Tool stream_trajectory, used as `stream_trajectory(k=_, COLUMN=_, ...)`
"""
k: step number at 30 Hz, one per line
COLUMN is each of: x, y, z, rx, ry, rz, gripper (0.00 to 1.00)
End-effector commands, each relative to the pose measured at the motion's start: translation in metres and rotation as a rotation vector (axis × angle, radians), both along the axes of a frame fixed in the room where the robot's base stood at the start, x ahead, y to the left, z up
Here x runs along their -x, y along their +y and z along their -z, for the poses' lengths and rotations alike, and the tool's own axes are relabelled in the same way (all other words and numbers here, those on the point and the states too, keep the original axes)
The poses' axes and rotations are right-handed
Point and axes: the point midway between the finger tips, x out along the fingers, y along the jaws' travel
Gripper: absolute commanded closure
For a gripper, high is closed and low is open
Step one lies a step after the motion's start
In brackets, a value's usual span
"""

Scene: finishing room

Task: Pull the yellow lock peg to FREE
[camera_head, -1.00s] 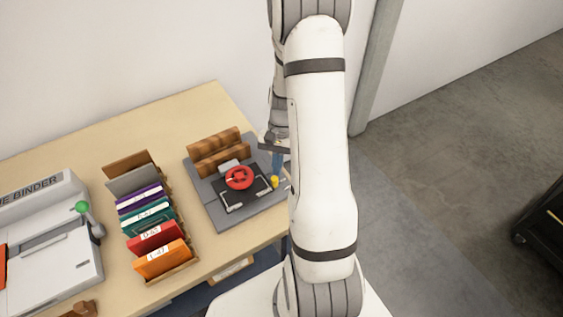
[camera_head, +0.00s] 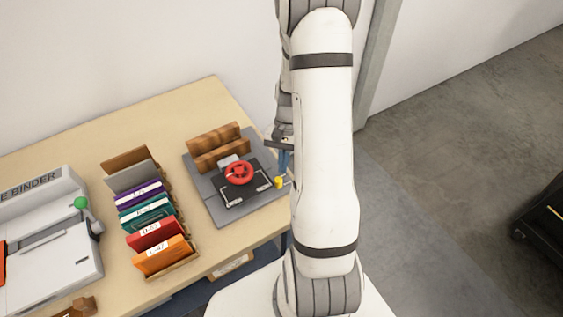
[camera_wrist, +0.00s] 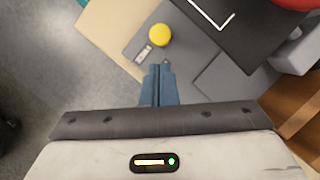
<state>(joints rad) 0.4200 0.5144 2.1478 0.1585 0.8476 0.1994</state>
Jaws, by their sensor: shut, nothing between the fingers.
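The yellow lock peg (camera_head: 279,182) stands near the right edge of a grey press base (camera_head: 214,213), beside a black plate with white corner marks. In the wrist view the peg (camera_wrist: 159,35) is a round yellow cap just beyond my fingertips, next to a small light label (camera_wrist: 143,53) too small to read. My gripper (camera_head: 284,168) is at the peg in the head view. Its blue fingers (camera_wrist: 160,68) are shut together with nothing between them. A gap shows between fingertips and peg in the wrist view; whether they touch elsewhere I cannot tell.
A red handwheel (camera_head: 239,173) stands over the black plate, with brown wooden blocks (camera_head: 218,153) behind. A wooden rack of coloured folders (camera_head: 160,253) and a white binder machine (camera_head: 60,260) are on the left. The table ends just right of the base.

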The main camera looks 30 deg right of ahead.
Motion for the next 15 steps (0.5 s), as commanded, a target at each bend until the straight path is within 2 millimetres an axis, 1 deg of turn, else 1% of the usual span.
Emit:
stream_trajectory(k=3, x=-0.014, y=-0.017, z=0.000, rx=0.000, ry=-0.001, rz=0.001, gripper=1.00)
stream_trajectory(k=9, x=-0.027, y=-0.029, z=-0.045, rx=0.003, ry=-0.005, rz=-0.001, gripper=1.00)
stream_trajectory(k=12, x=-0.032, y=-0.034, z=-0.064, rx=0.002, ry=-0.005, rz=-0.001, gripper=1.00)
stream_trajectory(k=15, x=-0.036, y=-0.037, z=-0.078, rx=0.002, ry=-0.004, rz=-0.001, gripper=1.00)
